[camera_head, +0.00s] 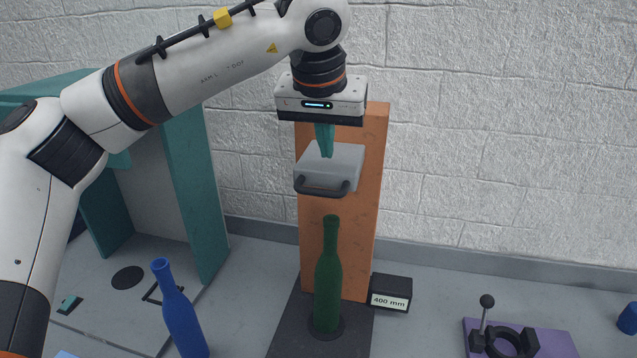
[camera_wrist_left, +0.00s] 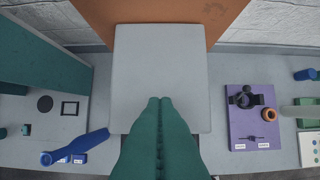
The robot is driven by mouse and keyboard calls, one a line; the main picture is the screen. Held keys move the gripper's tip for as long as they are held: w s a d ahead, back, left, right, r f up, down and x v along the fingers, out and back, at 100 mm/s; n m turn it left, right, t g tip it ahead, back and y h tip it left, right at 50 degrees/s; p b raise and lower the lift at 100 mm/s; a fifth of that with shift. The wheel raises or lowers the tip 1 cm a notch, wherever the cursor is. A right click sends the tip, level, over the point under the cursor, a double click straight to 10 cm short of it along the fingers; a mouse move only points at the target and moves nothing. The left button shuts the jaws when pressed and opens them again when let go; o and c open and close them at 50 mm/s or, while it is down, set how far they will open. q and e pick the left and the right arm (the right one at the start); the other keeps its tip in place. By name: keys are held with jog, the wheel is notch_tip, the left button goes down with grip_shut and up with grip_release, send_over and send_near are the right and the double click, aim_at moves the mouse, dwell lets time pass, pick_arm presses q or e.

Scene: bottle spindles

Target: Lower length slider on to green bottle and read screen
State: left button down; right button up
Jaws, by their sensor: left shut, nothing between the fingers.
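The green bottle (camera_head: 329,278) stands upright on the dark base (camera_head: 285,330) of the length gauge. The length slider (camera_head: 335,165), a grey block with a dark front handle, sits on the orange upright (camera_head: 376,150) above the bottle, with a clear gap over the bottle's mouth. The screen (camera_head: 389,301) beside the base reads "400 mm". My left gripper (camera_head: 327,155) is shut and empty, pointing down at the slider's top; I cannot tell if it touches. In the left wrist view the slider's flat top (camera_wrist_left: 160,65) lies under the teal fingertips (camera_wrist_left: 160,100), and the green bottle is hidden. My right gripper is out of view.
A blue bottle (camera_head: 180,310) stands left of the gauge, close under my left arm. A teal-walled booth (camera_head: 190,190) is at the left. A purple board (camera_head: 560,342) with a black ring fixture and lever is at the right.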

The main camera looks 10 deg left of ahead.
aim_at(325, 170)
pick_arm(q)
jog(key=shift+f, duration=0.1)
notch_tip(325, 170, down, 11)
jog(key=b, duration=0.7)
dwell(2.2)
jog(key=shift+r, duration=0.2)
jog(key=shift+r+p, duration=2.05)
jog(key=shift+r, duration=0.45)
jog(key=shift+f, duration=0.1)
